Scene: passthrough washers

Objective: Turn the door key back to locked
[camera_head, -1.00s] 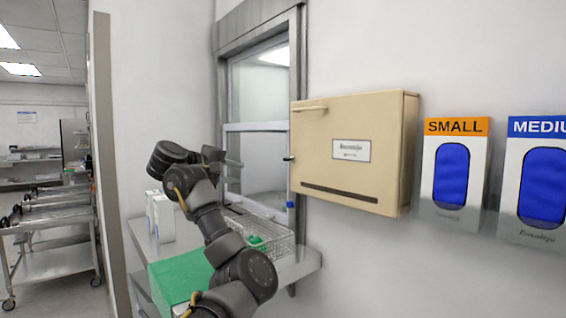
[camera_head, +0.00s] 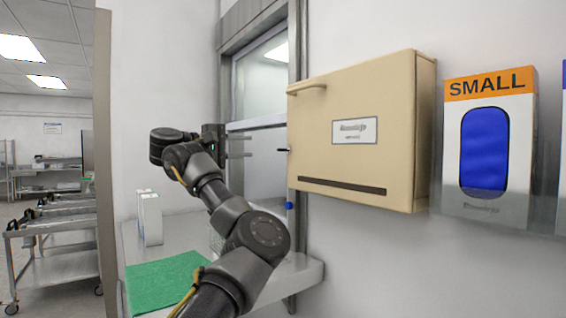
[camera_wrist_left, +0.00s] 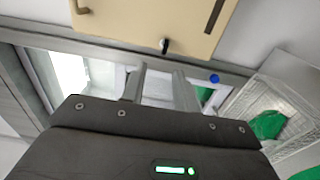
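The key is a small dark piece (camera_head: 284,150) that sticks out at the left edge of the beige wall cabinet (camera_head: 355,165), in front of the window frame. In the left wrist view the key (camera_wrist_left: 165,46) shows at the cabinet's edge, just beyond my fingertips. Its exact turn angle is too small to tell. My left gripper (camera_head: 249,147) is open and empty, left of the key, its fingers pointing toward it with a gap between. In the wrist view the two fingers of this gripper (camera_wrist_left: 160,71) stand apart. My right gripper is not in view.
A steel shelf (camera_head: 300,272) below holds a green mat (camera_head: 160,280) and white boxes (camera_head: 150,218). A wire basket (camera_wrist_left: 238,125) with green items sits beneath the window. A blue knob (camera_head: 289,205) is below the key. A glove box (camera_head: 486,150) hangs right of the cabinet.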

